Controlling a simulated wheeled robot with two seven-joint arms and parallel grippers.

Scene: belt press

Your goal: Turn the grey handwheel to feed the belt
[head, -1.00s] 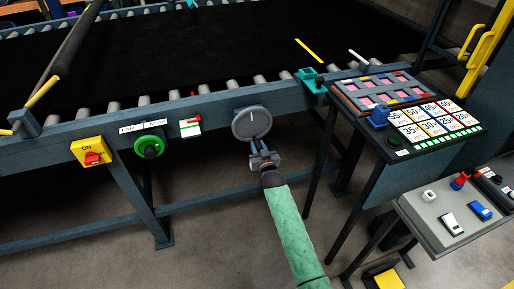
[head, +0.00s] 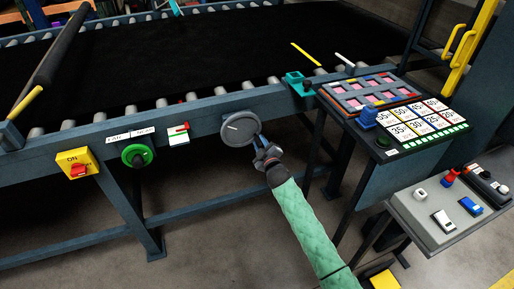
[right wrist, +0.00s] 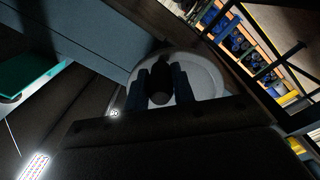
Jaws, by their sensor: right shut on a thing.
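The grey handwheel (head: 238,126) is a round disc with a white line on the front rail of the roller table. The white line points left and slightly down. My right gripper (head: 261,146) is at the lower right edge of the wheel. In the right wrist view, the fingers (right wrist: 165,84) are closed on a dark round handle in front of the pale wheel face (right wrist: 207,72). The fingers hide part of the handle. My left gripper is not in view.
The black belt (head: 200,55) lies over the rollers. Left of the wheel are a yellow ON switch box (head: 77,163), a green knob (head: 137,155) and a small red-and-white switch (head: 179,135). A sloped card panel (head: 425,125) and a grey button box (head: 445,205) stand at right.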

